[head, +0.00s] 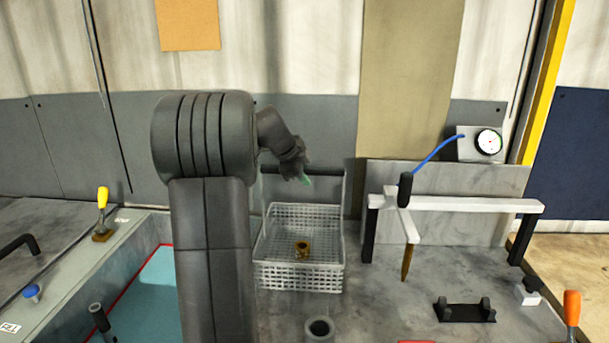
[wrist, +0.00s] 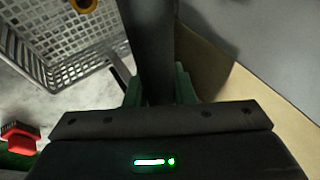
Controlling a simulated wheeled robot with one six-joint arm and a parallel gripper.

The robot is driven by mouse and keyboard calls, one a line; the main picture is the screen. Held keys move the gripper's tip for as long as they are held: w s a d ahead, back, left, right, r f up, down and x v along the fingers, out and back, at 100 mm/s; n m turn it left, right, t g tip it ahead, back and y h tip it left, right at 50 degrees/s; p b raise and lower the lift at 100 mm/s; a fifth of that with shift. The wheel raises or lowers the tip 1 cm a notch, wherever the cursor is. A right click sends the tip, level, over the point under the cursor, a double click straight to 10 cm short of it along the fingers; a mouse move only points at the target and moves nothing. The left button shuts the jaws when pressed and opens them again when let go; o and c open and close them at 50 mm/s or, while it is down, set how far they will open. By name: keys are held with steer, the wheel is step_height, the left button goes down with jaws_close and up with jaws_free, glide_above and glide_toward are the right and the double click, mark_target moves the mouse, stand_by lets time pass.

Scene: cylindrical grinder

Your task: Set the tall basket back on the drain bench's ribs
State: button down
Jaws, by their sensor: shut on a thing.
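The tall basket (head: 280,278) is a pale grey perforated basket with a high hoop handle and a dark grip bar (head: 328,172). A brass ring-shaped part (head: 302,249) lies inside it. My gripper (head: 304,178) is at the grip bar. In the wrist view my gripper (wrist: 160,88) has its green-edged fingers shut on the dark bar, and the basket (wrist: 75,70) hangs or stands at the upper left. The basket looks about upright over grey stone-like surface; I cannot tell whether its bottom touches. I cannot make out the bench's ribs; my arm hides part of the left.
A white rail frame (head: 465,205) with a hanging brown-tipped rod stands right of the basket. A dial gauge (head: 488,143) is behind it. A round drain-like cup (head: 319,328) and a black cradle (head: 464,311) lie in front. A teal red-edged area (head: 150,295) is left.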

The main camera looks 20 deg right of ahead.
steer(key=c, duration=1.1)
jaws_free()
steer(key=shift+r, duration=0.1)
steer(key=shift+c, duration=0.2)
steer(key=shift+f, duration=0.2)
steer(key=b+v, duration=0.2)
steer(key=v, duration=1.2)
steer(key=p+x, duration=0.2)
steer(key=x, duration=1.1)
steer(key=shift+w+d+f, duration=0.15)
steer(key=shift+d+f, duration=0.05)
steer(key=shift+d, duration=0.1)
steer(key=shift+a+r, duration=0.1)
steer(key=shift+r, duration=0.05)
